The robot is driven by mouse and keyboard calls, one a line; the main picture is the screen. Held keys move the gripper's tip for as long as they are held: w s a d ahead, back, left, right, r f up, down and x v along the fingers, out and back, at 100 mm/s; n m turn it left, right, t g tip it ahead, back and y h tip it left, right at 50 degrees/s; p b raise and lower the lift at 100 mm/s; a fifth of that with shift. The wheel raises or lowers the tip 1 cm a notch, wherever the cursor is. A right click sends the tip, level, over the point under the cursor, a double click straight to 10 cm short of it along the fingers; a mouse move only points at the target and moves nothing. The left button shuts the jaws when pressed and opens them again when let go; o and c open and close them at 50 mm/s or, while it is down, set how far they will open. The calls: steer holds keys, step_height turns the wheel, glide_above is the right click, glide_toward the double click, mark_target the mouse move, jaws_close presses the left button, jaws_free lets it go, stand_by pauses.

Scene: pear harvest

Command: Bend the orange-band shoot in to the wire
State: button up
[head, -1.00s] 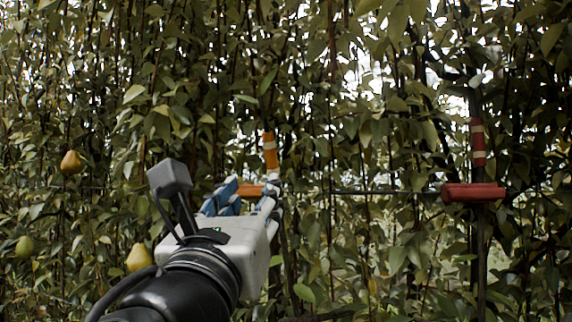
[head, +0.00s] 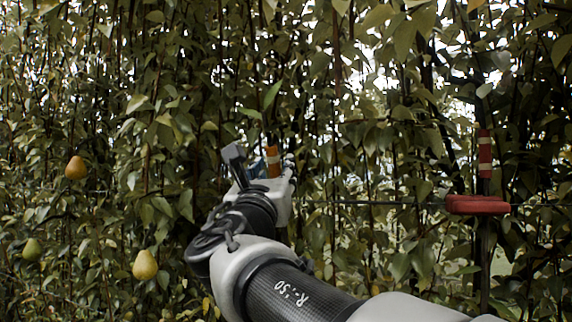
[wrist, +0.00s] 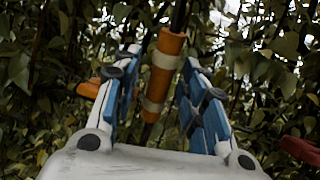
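The orange-band shoot shows its orange sleeve with pale rings (wrist: 163,65) between my gripper's fingers in the wrist view, tilted slightly. In the head view the orange band (head: 272,158) shows just beyond my gripper (head: 270,170). My gripper (wrist: 160,85) is open, with its blue-padded fingers on either side of the band; I cannot tell whether either pad touches it. An orange block (wrist: 89,88) shows left of the fingers in the wrist view. It is hidden in the head view. The wire (head: 370,203) runs level to the right of my gripper.
A red block (head: 477,205) sits on the wire at the right, with a red-banded shoot (head: 485,155) above it. The red block also shows in the wrist view (wrist: 301,150). Dense leaves surround my arm.

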steer(key=shift+w+d+r, duration=0.1)
steer(key=shift+w+r, duration=0.1)
steer(key=shift+w, duration=0.15)
steer(key=shift+c, duration=0.3)
jaws_close()
stand_by(0.4)
